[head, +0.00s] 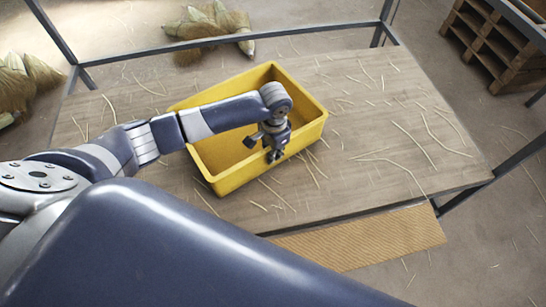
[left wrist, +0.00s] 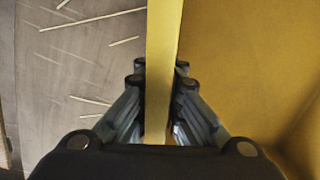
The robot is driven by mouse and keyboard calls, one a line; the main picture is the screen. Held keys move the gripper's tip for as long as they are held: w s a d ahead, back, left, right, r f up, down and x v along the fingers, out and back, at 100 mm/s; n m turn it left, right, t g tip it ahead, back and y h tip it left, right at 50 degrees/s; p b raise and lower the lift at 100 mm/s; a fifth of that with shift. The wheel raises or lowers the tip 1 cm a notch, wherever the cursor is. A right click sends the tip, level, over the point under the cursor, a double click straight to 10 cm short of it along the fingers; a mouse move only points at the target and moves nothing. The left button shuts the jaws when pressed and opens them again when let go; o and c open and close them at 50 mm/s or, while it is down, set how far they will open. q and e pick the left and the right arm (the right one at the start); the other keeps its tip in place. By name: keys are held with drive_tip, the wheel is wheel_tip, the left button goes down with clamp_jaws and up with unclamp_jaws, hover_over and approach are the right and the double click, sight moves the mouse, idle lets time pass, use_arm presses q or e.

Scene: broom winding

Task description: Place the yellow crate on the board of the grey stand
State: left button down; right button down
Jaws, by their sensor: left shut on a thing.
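The yellow crate (head: 235,174) sits on the wooden board (head: 375,155) of the grey stand (head: 240,39), left of the board's middle and turned at an angle. It looks empty where I can see into it. My left gripper (head: 272,150) is at the crate's near right wall. In the left wrist view its fingers (left wrist: 158,105) are shut on the crate's rim (left wrist: 163,60), one on each side. The crate's inside is to the right there and the board to the left. My left arm hides part of the crate. My right gripper is not in view.
Straw pieces lie scattered over the board. A woven mat (head: 360,238) lies below the board's near edge. Straw bundles (head: 210,25) lie on the floor behind the stand, and wooden pallets (head: 495,45) stand at the far right. The board's right half is free of large objects.

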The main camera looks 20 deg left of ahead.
use_arm(q)
drive_tip(key=shift+w+r, duration=0.1)
drive_tip(key=shift+r, duration=0.05)
drive_tip(key=c, duration=1.8)
unclamp_jaws()
drive_tip(key=shift+f, duration=0.2)
drive_tip(key=shift+o, duration=0.2)
drive_tip(key=r, duration=0.6)
drive_tip(key=r+p, duration=0.1)
drive_tip(key=r, duration=0.5)
drive_tip(key=shift+s+d+r, duration=0.1)
drive_tip(key=shift+s, duration=0.1)
